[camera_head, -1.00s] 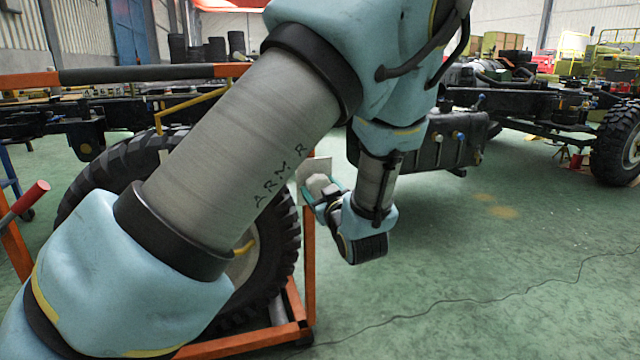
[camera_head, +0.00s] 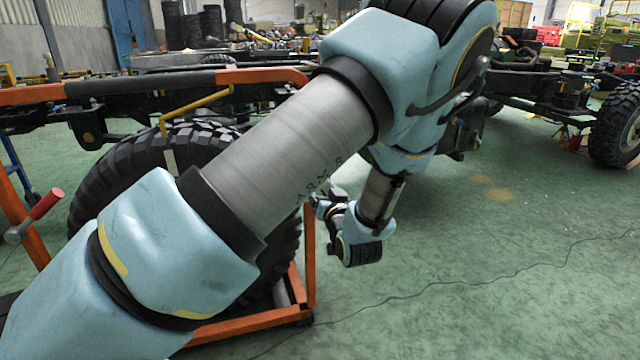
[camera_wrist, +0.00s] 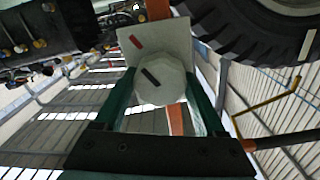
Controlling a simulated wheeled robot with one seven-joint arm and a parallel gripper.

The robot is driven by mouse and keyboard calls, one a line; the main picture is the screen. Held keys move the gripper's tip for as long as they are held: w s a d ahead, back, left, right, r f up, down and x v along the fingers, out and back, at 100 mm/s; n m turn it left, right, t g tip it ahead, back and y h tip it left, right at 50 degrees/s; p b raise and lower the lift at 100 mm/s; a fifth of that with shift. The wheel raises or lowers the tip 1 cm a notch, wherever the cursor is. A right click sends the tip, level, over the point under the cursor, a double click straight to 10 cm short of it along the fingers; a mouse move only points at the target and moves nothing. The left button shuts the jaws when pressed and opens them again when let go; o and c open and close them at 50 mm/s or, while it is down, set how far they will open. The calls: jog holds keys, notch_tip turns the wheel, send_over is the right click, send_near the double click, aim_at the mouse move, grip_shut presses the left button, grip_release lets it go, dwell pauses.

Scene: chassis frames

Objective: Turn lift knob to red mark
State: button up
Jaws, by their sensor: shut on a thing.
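The lift knob (camera_wrist: 168,88) is pale and many-sided, with a black pointer line on its face. It sits on a pale plate (camera_wrist: 178,36) that carries a short red mark (camera_wrist: 137,42) above and left of the knob. The black line slants, its upper-left end lying below the red mark; the red mark slants the other way. My gripper (camera_wrist: 161,82) is shut on the knob, one green finger on each side. In the head view my gripper (camera_head: 322,205) is small and partly hidden behind my arm, and the knob cannot be made out.
A large tyre (camera_head: 130,180) stands left of my gripper, partly behind my arm, within an orange frame (camera_head: 310,265). A red-handled lever (camera_head: 45,204) is at the left. A thin cable (camera_head: 440,287) crosses the green floor, which is otherwise open at right.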

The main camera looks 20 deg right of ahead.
dwell(0.3)
jog(key=o, duration=1.3)
jog(key=s, duration=0.3)
jog(key=s+a+p, duration=0.1)
jog(key=s, duration=0.6)
jog(key=shift+s+a+p, duration=0.2)
jog(key=shift+s+p, duration=0.1)
jog(key=shift+s, duration=0.05)
